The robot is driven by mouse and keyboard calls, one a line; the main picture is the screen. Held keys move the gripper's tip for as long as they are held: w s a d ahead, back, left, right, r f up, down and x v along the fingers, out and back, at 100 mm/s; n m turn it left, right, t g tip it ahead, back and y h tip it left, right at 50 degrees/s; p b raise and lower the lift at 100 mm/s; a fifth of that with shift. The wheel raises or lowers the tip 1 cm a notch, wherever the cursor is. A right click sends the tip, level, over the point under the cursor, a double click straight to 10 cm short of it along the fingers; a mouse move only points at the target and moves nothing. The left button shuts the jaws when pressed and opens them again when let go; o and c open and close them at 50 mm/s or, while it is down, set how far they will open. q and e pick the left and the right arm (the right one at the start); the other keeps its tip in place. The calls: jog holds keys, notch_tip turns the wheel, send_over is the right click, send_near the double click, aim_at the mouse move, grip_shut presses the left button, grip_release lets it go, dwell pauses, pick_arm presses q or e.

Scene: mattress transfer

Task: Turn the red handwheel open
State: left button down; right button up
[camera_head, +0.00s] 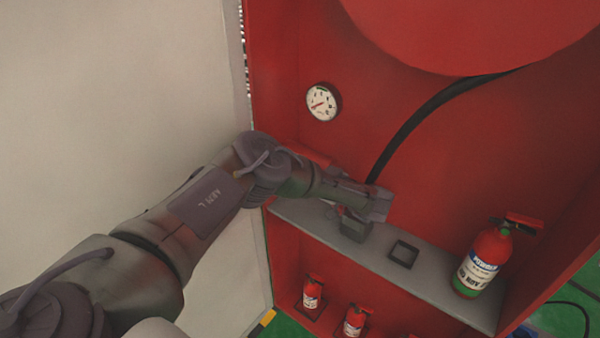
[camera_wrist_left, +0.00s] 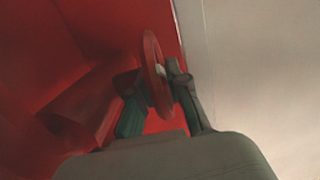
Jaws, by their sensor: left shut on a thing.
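The red handwheel (camera_wrist_left: 152,58) shows nearly edge-on in the left wrist view, in front of the red cabinet wall. My left gripper (camera_wrist_left: 160,92) has one finger on each side of the wheel's rim and is shut on it. In the head view my left arm reaches in from the left, and my left gripper (camera_head: 362,201) is above the grey shelf. The handwheel cannot be made out there; my arm seems to cover it. A red pipe-like part (camera_wrist_left: 78,112) lies left of the fingers in the wrist view. My right gripper is not in view.
A pressure gauge (camera_head: 322,102) is on the red cabinet wall. A black hose (camera_head: 420,118) runs down from a large red disc (camera_head: 470,30). The grey shelf (camera_head: 440,280) holds a red fire extinguisher (camera_head: 484,262) and a black square holder (camera_head: 403,253). Smaller extinguishers (camera_head: 312,293) stand below.

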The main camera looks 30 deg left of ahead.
pick_arm(q)
jog(key=c, duration=1.1)
grip_release()
jog(key=shift+d, duration=0.15)
jog(key=d, duration=0.8)
jog(key=s+d, duration=0.1)
jog(key=d, duration=0.2)
jog(key=shift+d+r, duration=0.4)
